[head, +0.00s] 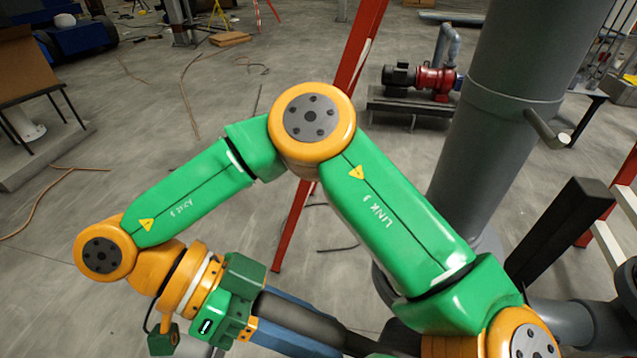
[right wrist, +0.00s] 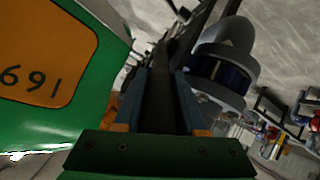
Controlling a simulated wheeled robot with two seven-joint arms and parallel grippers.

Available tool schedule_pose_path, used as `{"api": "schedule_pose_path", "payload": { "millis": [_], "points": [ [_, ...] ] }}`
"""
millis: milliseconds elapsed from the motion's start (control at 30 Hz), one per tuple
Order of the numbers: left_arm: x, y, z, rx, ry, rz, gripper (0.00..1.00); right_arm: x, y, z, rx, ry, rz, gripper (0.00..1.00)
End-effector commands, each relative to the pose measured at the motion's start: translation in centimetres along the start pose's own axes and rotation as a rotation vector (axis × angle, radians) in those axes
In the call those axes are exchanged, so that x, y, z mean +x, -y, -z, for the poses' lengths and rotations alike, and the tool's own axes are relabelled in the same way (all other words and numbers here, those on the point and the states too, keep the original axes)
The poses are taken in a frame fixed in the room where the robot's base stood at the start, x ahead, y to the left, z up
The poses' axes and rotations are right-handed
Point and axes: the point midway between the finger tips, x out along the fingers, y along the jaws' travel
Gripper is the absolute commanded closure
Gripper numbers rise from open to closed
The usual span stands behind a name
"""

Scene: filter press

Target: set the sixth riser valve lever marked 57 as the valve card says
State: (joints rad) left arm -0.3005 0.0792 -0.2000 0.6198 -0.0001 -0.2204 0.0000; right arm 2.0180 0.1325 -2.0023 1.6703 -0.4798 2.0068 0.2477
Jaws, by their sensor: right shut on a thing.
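My right gripper (head: 338,338) is at the bottom centre of the head view, its blue fingers shut on a dark grey bar (head: 300,320). In the right wrist view the gripper (right wrist: 160,78) has the same dark bar (right wrist: 160,105) between its two fingers. The bar runs away from the palm, and its far end is hard to make out. No mark 57 is readable on it, so I cannot tell which lever it is. No valve card shows. My left gripper is not in view.
A thick grey pipe (head: 525,55) with a side stub (head: 545,130) rises at the right. A slanted red post (head: 365,40) stands behind my arm. A red pump (head: 435,80) sits farther back. A brown box (head: 25,65) is at the left. The floor at left centre is mostly open.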

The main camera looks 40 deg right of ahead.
Motion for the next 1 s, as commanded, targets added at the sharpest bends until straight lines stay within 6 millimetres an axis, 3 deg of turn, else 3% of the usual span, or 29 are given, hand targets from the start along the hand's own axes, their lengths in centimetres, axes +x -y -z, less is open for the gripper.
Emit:
{"api": "schedule_pose_path", "payload": {
  "millis": [500,533,600,1000],
  "points": [
    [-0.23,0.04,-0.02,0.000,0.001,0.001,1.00,0.05,0.03,-0.03,-0.001,-0.021,-0.011,1.00],
    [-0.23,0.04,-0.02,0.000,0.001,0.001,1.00,0.05,0.03,-0.02,-0.001,-0.021,-0.011,0.52],
    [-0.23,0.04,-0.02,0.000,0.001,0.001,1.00,0.05,0.05,-0.03,-0.001,-0.020,-0.010,0.33],
    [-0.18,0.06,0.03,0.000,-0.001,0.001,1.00,0.08,0.10,-0.13,0.000,-0.018,-0.007,0.31]
  ]
}}
